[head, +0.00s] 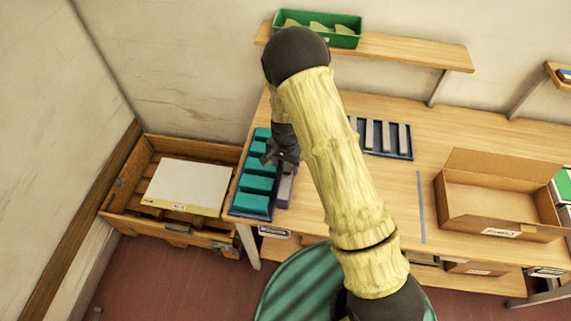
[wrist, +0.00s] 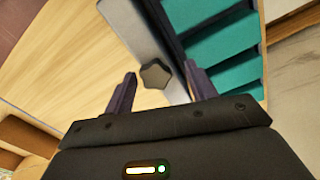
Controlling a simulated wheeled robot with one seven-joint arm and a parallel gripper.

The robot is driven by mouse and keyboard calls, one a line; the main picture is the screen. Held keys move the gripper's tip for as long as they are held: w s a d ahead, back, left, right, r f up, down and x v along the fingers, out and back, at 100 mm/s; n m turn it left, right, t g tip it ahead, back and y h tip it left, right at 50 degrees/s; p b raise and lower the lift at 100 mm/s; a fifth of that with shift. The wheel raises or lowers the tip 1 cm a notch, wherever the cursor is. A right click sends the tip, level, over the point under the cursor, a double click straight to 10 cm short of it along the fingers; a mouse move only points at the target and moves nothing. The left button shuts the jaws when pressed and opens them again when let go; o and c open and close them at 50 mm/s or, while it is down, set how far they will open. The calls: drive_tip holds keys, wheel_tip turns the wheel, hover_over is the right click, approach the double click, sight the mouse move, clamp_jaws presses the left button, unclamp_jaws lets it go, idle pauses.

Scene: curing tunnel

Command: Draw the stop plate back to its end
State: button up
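A flat grey plate (wrist: 143,32), which looks like the stop plate, lies along the side of a dark blue tray of teal blocks (wrist: 225,45) in the wrist view. A dark lobed knob (wrist: 155,76) stands on the plate. My gripper (wrist: 160,68) is open, with one finger on each side of the knob and a gap showing on both sides. In the head view the plate (head: 286,187) shows as a grey strip at the right of the tray (head: 232,206), partly hidden by my gripper (head: 280,158).
A wooden crate (head: 120,197) holding a white board stands left of the bench. A second tray with grey bars (head: 388,137) sits behind my arm. A cardboard box (head: 497,222) and a blue strip (head: 421,206) are to the right. A shelf with a green bin (head: 345,40) hangs above.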

drive_tip(key=shift+d+r, duration=0.1)
drive_tip(key=shift+d, duration=0.05)
wheel_tip(320, 180, up, 17)
drive_tip(key=b, duration=0.4)
drive_tip(key=shift+r, duration=0.15)
idle(0.8)
drive_tip(key=s+d+r+n+t, duration=0.2)
drive_tip(key=s+d+n, duration=0.3)
drive_tip(key=s+d, duration=0.9)
drive_tip(key=shift+s+d+n+t, duration=0.2)
drive_tip(key=shift+s+n+t, duration=0.15)
drive_tip(key=shift+s, duration=0.55)
